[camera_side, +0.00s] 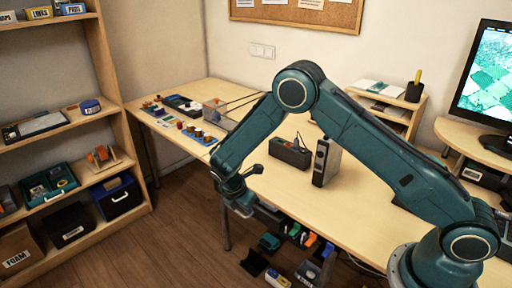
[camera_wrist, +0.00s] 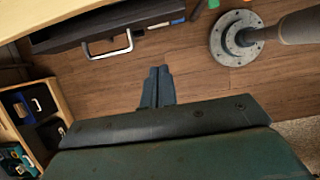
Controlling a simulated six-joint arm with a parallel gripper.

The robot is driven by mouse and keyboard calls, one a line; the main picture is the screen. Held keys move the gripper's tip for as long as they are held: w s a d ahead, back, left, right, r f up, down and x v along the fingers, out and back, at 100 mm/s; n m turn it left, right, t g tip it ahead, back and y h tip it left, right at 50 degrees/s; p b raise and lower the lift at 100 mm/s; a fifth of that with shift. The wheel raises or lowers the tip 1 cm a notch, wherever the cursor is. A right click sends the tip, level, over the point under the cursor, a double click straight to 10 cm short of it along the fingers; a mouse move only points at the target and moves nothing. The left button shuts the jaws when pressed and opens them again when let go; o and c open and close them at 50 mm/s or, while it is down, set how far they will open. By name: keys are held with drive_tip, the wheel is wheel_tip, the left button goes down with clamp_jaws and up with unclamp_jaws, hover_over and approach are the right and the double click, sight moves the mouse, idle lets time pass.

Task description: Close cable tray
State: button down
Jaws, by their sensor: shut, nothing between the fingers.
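The cable tray appears to be the dark drawer-like tray (camera_wrist: 75,37) with a silver bar handle (camera_wrist: 107,50) at the upper left of the wrist view. It sits at the table's front edge; how far it is out I cannot tell. In the side view my arm hides most of that area, with a dark strip under the table edge beside my gripper. My gripper (camera_wrist: 157,72) is shut and empty. Its fingertips are apart from the handle, to the right of and below it in the wrist view. In the side view my gripper (camera_side: 242,205) hangs in front of the table's edge.
The table (camera_side: 365,205) carries a dark box (camera_side: 290,153), an upright grey unit (camera_side: 325,163) and small parts at its far left end. A wooden shelf (camera_side: 118,120) stands at the left. Bins (camera_side: 307,272) sit low below the table. Open floor (camera_side: 190,230) lies between shelf and table.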

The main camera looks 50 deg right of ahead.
drive_tip(key=shift+r, duration=0.2)
drive_tip(key=c, duration=1.5)
unclamp_jaws()
wheel_tip(320, 180, up, 2)
drive_tip(key=m+y, duration=0.2)
drive_tip(key=m, duration=1.6)
hover_over(238, 212)
drive_tip(key=a, duration=0.3)
drive_tip(key=shift+d+f, duration=0.1)
drive_tip(key=x, duration=1.3)
drive_tip(key=shift+f, duration=0.35)
drive_tip(key=shift+c, duration=0.3)
clamp_jaws()
